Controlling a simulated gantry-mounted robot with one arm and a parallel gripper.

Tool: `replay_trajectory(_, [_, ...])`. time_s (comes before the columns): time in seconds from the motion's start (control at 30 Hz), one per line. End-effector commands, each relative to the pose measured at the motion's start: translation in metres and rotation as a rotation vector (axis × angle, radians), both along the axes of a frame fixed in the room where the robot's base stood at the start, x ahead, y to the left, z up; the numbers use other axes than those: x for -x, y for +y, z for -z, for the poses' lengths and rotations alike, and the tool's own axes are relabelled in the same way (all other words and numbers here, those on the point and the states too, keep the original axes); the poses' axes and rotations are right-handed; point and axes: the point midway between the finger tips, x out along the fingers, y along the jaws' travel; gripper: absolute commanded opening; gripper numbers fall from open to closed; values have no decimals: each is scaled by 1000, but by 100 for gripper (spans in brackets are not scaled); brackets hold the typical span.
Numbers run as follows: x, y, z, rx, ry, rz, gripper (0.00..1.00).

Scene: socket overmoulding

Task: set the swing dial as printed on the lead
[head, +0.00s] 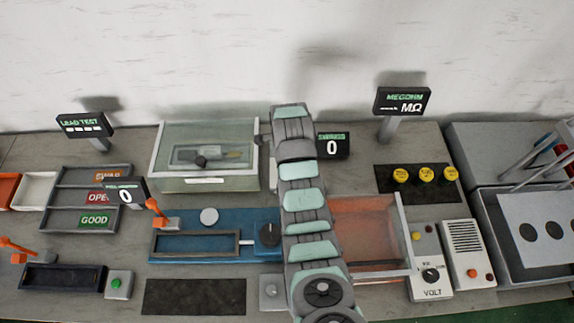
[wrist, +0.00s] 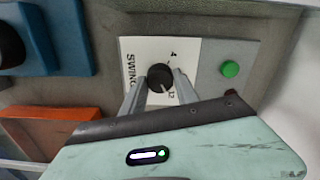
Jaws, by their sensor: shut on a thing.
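The swing dial is a black round knob (wrist: 160,77) on a white plate (wrist: 141,51) marked SWING, in the wrist view. A 4 is printed above the knob and a 12 below it. A pale pointer mark on the knob seems to face the 12 side, but it is too small to read surely. My gripper (wrist: 160,88) has one finger on each side of the knob and is shut on it. In the head view my arm hides the dial and the gripper. I cannot make out a printed lead in either view.
A green button (wrist: 230,69) sits beside the dial plate. A SWINGS display (head: 332,146) reads 0 behind my arm. A clear-lidded box (head: 205,184) stands left of my arm. A blue fixture (head: 205,255) is in front of it, and an orange clear-walled bin (head: 365,232) is right.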

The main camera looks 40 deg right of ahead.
Motion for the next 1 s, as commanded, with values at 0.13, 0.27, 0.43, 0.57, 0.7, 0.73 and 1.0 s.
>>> replay_trajectory(0.13, [0,0,2,0,1,0,39])
replay_trajectory(0.27, [0,0,1,0,0,0,49])
replay_trajectory(0.43, [0,0,1,0,0,-1,58])
replay_trajectory(0.57, [0,0,1,0,1,-1,58])
replay_trajectory(0.7, [0,0,-2,0,0,-1,58])
replay_trajectory(0.73, [0,0,-3,0,0,-1,58])
replay_trajectory(1.0, [-1,-1,-41,2,-4,-1,58])
